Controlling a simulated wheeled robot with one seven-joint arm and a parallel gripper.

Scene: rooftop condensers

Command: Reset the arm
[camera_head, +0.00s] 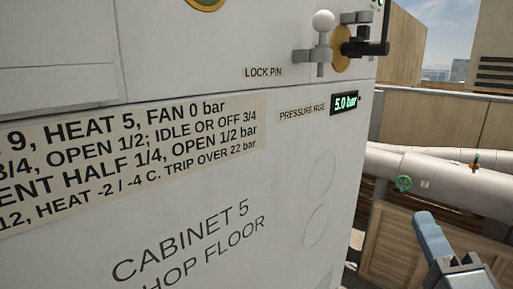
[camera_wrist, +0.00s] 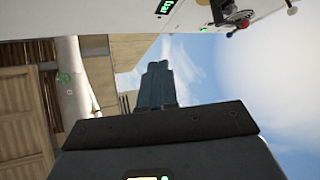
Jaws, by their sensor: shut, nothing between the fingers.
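My gripper (camera_wrist: 157,72) shows in the wrist view, with its dark fingers together and nothing between them. The white cabinet (camera_head: 200,80) fills the left and middle of the head view. In the wrist view the cabinet (camera_wrist: 120,12) runs along the top edge. My gripper is apart from it, with sky behind the fingers.
A lock pin (camera_head: 322,32) with a white ball knob and a dark handle (camera_head: 372,46) stick out from the cabinet's upper right. A pressure display (camera_head: 345,104) reads 5.0 bar. Pipes (camera_head: 450,180), a green valve wheel (camera_head: 404,183) and a wooden crate (camera_head: 395,245) stand to the right.

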